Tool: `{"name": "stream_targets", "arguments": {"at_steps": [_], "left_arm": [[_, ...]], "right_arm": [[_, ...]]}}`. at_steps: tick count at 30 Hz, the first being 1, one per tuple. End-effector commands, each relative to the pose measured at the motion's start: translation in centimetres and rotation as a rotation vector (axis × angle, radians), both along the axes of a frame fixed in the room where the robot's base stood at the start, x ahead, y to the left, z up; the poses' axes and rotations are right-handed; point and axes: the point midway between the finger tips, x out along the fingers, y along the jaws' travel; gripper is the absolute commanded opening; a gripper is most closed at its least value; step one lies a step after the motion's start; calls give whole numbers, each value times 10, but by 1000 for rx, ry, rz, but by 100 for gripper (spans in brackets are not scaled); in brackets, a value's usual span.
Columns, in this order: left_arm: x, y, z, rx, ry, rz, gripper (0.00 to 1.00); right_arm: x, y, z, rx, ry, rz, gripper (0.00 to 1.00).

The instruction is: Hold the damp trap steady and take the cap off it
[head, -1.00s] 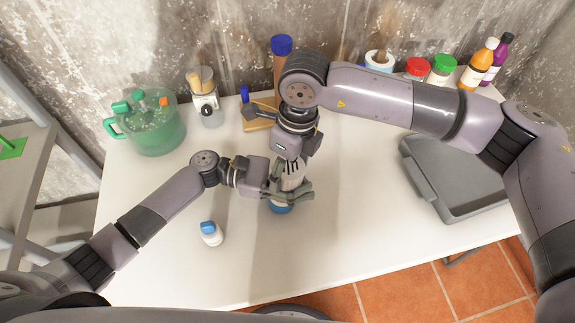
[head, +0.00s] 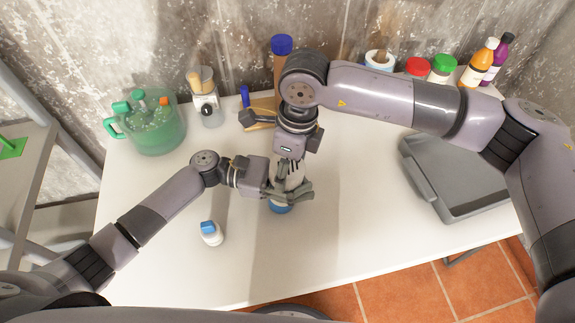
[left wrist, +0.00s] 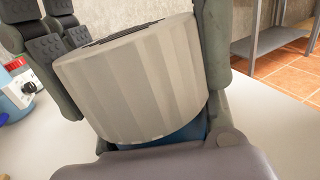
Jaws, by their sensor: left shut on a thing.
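The damp trap's blue body (head: 281,207) stands on the white table, mostly hidden by fingers. Its pale ribbed cap (left wrist: 135,80) fills the middle of the left wrist view, with a strip of the blue body (left wrist: 165,135) under it. The cap is seated on the body or very close above it; I cannot tell which. My left gripper (head: 288,194) is shut on the damp trap from the left. My right gripper (head: 291,174) points down from above with its fingers around the cap. Whether they press on it is unclear.
A small white bottle with a blue cap (head: 211,233) stands front left. A green jug (head: 152,127), a jar (head: 206,108), red-lidded (head: 418,67) and green-lidded (head: 442,67) jars line the back. A grey case (head: 458,180) lies right. The table's front middle is clear.

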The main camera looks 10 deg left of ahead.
Motion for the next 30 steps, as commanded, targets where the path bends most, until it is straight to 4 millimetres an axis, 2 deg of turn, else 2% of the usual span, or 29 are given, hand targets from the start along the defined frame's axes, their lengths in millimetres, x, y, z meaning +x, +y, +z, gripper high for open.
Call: {"name": "stream_targets", "arguments": {"at_steps": [9, 19, 30], "left_arm": [[0, 0, 1, -3, -2, -2, 0], [0, 0, 1, -2, -2, -1, 0], [0, 0, 1, -2, -2, -1, 0]], "right_arm": [[0, 0, 0, 0, -1, -2, 77], [0, 0, 2, 0, -1, -3, 77], [2, -5, 42, 0, -1, -4, 77]]}}
